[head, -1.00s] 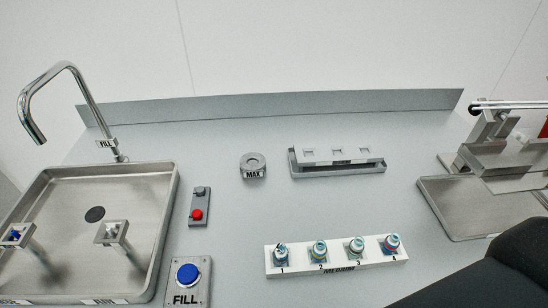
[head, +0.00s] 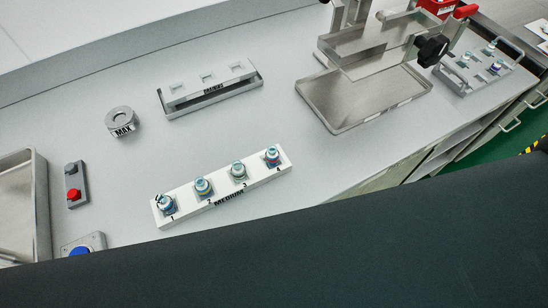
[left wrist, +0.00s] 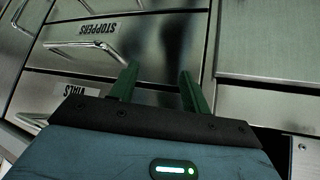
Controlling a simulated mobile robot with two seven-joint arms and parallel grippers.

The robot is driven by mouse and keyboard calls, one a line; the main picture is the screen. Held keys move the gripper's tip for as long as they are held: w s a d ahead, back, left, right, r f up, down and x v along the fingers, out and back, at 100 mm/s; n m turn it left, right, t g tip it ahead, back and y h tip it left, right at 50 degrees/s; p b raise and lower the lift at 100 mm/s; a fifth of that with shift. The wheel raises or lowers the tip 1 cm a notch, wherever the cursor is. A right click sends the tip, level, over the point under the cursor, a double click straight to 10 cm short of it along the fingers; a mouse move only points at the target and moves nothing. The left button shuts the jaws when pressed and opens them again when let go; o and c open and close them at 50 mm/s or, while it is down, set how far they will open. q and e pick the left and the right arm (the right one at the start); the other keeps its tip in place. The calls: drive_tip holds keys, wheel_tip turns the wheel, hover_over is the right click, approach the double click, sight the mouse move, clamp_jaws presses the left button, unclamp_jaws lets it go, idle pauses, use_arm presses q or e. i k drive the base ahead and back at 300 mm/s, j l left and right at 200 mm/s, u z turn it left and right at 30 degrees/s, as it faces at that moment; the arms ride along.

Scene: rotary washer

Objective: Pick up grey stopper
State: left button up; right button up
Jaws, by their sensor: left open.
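No grey stopper can be made out in either view. In the left wrist view, a steel drawer front labelled STOPPERS (left wrist: 150,30) with a bar handle (left wrist: 92,46) is in front of my left gripper; it looks shut and its inside is hidden. My left gripper (left wrist: 157,74) is open, with its two dark green fingers apart and nothing between them. The handle lies to the left of the fingers, apart from them. My right gripper is in neither view.
On the counter are a white MEDIUM rack (head: 188,214) with vials, a DRAINING rack (head: 192,101), a MAX ring (head: 120,121) and a steel tray (head: 345,108). A vial rack (head: 460,78) stands at right. A dark shape covers the bottom.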

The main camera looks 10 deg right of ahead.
sight(71, 168)
drive_tip(key=j+u, duration=0.2)
drive_tip(key=u, duration=0.3)
drive_tip(key=j+u, duration=0.2)
drive_tip(key=u, duration=0.3)
drive_tip(key=k+j+z, duration=0.5)
drive_tip(key=i+l, duration=0.05)
